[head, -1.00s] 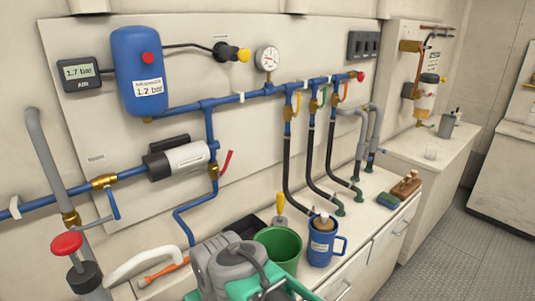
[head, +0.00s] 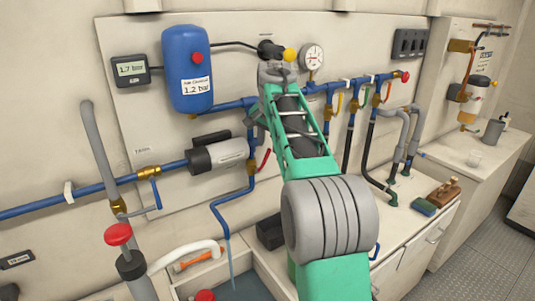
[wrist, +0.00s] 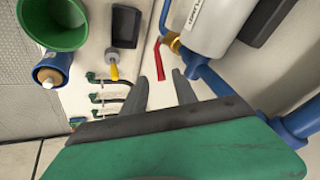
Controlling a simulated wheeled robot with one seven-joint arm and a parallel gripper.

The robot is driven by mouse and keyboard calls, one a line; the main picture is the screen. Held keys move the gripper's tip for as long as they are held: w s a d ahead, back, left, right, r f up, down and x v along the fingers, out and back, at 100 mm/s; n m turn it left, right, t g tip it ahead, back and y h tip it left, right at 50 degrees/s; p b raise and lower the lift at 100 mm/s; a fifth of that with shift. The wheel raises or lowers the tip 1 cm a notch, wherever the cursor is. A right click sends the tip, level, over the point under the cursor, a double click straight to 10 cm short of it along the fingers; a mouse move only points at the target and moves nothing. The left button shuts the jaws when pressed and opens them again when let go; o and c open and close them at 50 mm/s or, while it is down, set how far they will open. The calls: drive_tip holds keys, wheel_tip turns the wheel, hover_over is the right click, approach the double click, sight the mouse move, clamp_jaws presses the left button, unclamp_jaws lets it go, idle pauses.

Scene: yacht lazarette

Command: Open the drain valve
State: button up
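A red-lever valve (head: 264,160) with a brass body sits on the blue pipe just right of the grey pump; this pipe bends down toward a basin. Its lever slants up and to the right in the head view. In the wrist view the red lever (wrist: 158,58) shows just beyond the fingertips, beside the brass body (wrist: 172,42). My gripper (wrist: 161,85) is open and empty, with the lever ahead of the gap between its fingers and apart from them. In the head view my arm hides part of the panel, and the fingers are hard to make out.
The pump (head: 220,155) and blue pipes stand close to my gripper. A blue tank (head: 187,70) hangs above. Smaller levers (head: 340,103) line the manifold at right.

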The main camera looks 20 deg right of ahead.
sight(268, 153)
drive_tip(key=x, duration=0.6)
drive_tip(key=shift+w+f, duration=0.1)
drive_tip(key=shift+f, duration=0.25)
clamp_jaws()
idle(0.9)
